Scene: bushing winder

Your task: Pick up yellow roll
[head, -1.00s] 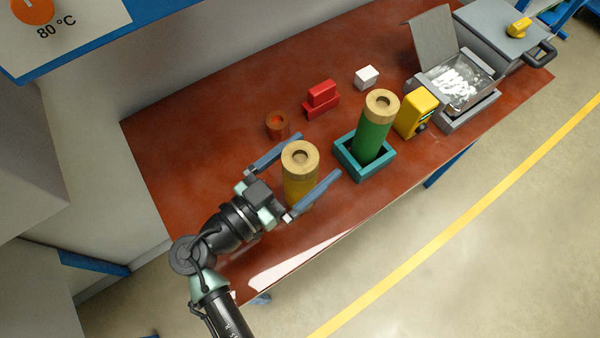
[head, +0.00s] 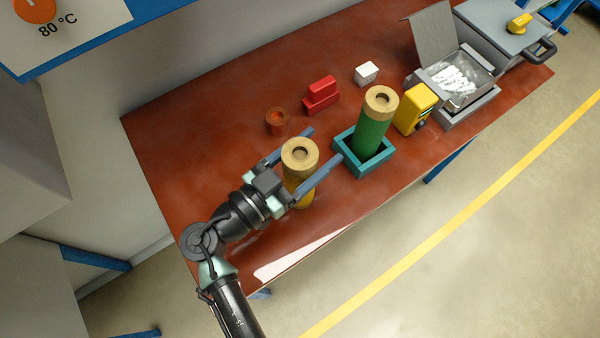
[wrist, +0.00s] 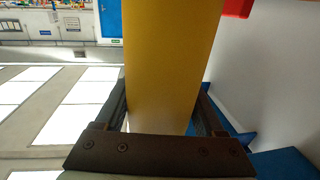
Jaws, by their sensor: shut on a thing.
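The yellow roll (head: 305,190) stands upright on the red-brown table, with a tan ring-shaped top. My gripper (head: 320,147) is shut on it, with one blue finger on each side of its body. In the wrist view the yellow roll (wrist: 170,70) fills the middle between the fingers. The head view does not clearly show whether its base touches the table.
A green roll (head: 370,135) stands in a teal square holder (head: 362,170) just right of my fingertips. Behind are a brown cup (head: 277,122), red blocks (head: 321,95) and a white block (head: 366,73). A yellow device (head: 414,108) and an open grey box (head: 462,85) stand further right.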

